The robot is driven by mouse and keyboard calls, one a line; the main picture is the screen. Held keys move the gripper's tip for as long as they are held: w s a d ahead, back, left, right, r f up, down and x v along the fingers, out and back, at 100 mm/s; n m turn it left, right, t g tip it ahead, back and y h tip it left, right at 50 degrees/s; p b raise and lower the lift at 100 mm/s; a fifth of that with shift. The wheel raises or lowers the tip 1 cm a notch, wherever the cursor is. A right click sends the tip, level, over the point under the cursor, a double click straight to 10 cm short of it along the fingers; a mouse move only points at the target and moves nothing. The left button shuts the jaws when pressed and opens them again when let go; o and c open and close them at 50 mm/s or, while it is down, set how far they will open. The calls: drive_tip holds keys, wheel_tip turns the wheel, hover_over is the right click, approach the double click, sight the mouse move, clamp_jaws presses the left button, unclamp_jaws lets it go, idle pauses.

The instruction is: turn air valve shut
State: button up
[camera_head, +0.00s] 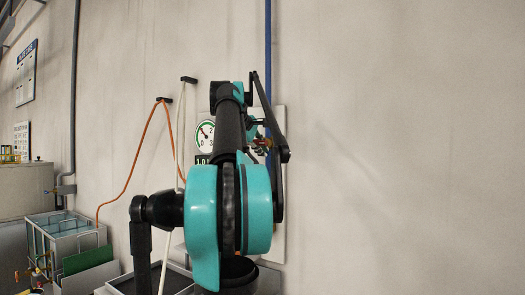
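The air valve (262,143) shows as a small brass and red fitting on a pale wall panel (278,225), below the blue pipe (268,40). My teal and black arm stands in front of the panel and covers much of it. Small dark parts just above the valve may be the end of my gripper (257,122). Its fingers cannot be made out, nor whether they touch the valve. The valve's handle position is too small and too covered to read.
A round gauge (205,134) sits on the panel left of my arm. An orange hose (137,165) and a pale hose hang from wall hooks. A glass-sided tank (63,230) and a green board (88,258) stand lower left. The wall at right is clear.

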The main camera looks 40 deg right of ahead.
drive_tip(key=shift+o, duration=0.9)
drive_tip(key=shift+r, duration=0.1)
drive_tip(key=v, duration=1.1)
drive_tip(key=shift+s+a+r, duration=0.15)
drive_tip(key=shift+a+r, duration=0.05)
drive_tip(key=shift+a, duration=0.15)
